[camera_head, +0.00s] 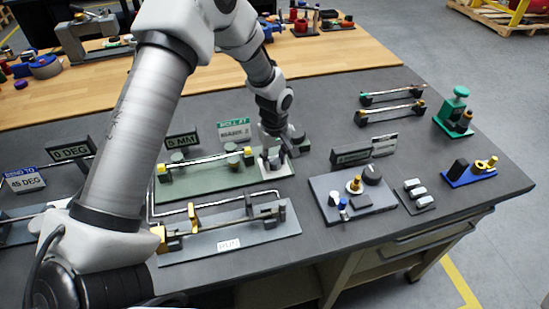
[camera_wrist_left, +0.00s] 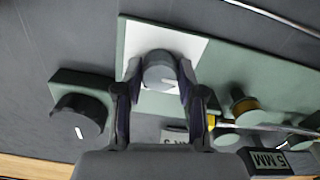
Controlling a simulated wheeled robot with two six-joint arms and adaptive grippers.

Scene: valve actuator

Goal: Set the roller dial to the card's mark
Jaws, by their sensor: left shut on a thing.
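The roller dial (camera_wrist_left: 160,72) is a grey round knob with a white line, on a white plate (camera_wrist_left: 193,45) of a green board. In the wrist view the line lies to the right of the knob's middle. My left gripper (camera_wrist_left: 158,88) is shut on the knob, one finger on each side. In the head view my left gripper (camera_head: 272,150) is at the green board's right end (camera_head: 220,180) and mostly hides the dial. A green and white card (camera_head: 235,130) stands behind the board; its text seems to read MARK 2. My right gripper is not in view.
A 5 MM sign (camera_head: 181,141) stands at the back. A bent metal rod (camera_head: 215,205) and a RUN fixture (camera_head: 230,236) lie in front. A grey knob panel (camera_head: 328,186) stands to the right.

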